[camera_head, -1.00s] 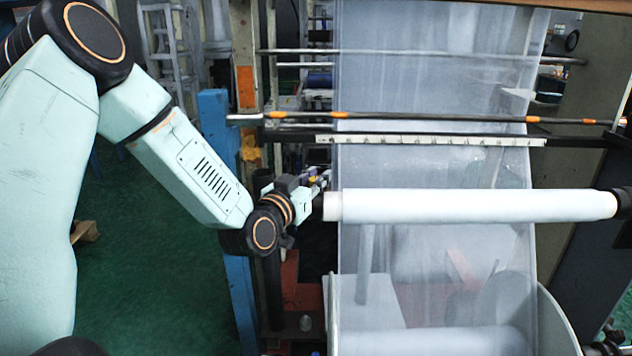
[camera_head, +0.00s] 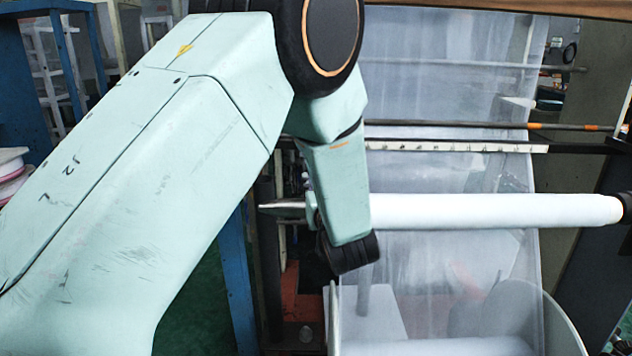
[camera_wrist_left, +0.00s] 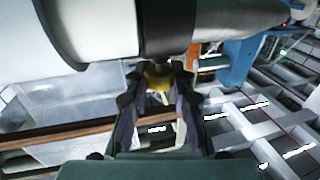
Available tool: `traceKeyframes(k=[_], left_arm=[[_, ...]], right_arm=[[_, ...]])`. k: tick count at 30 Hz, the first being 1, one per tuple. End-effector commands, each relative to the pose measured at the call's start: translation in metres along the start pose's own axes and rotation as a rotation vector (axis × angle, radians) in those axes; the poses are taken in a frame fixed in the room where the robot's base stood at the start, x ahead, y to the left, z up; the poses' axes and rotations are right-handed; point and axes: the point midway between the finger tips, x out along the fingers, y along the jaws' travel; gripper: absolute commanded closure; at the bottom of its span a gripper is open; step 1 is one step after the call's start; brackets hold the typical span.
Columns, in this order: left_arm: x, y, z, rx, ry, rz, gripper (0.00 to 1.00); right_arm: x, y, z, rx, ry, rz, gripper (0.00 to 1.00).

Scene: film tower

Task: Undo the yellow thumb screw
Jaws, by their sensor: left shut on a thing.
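The yellow thumb screw (camera_wrist_left: 158,76) is in the upper middle of the left wrist view, just under a dark collar (camera_wrist_left: 166,30) at the end of the white roll. My left gripper (camera_wrist_left: 157,86) is shut on the screw, with a dark finger on either side of it. In the head view my left arm covers the gripper, the screw and the collar. The white roll (camera_head: 490,210) lies level across the machine there, and a bare metal shaft end (camera_head: 284,206) shows left of my wrist. My right gripper is not in view.
A clear film web (camera_head: 450,95) hangs behind the roll, with a ruled bar (camera_head: 460,146) crossing above it. A blue post (camera_head: 238,290) stands left of the machine. A curved light guard (camera_head: 545,310) is below the roll.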

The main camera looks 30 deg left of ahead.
Motion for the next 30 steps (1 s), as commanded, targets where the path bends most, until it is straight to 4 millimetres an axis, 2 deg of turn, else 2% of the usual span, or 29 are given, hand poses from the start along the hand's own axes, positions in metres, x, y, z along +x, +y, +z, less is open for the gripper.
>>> traceKeyframes(k=[1, 13, 21, 30], left_arm=[[-0.002, 0.001, 0.005, 0.009, -0.013, -0.034, 1.00], [-0.001, 0.001, 0.006, 0.006, -0.012, -0.376, 1.00], [0.000, 0.000, 0.007, 0.004, -0.011, -0.596, 1.00], [0.000, -0.001, 0.007, 0.006, -0.011, -0.753, 1.00]], right_arm=[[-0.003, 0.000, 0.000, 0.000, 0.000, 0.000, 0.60], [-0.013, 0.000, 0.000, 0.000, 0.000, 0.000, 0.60], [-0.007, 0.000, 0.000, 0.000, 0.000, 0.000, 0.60], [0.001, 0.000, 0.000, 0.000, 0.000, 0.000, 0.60]])
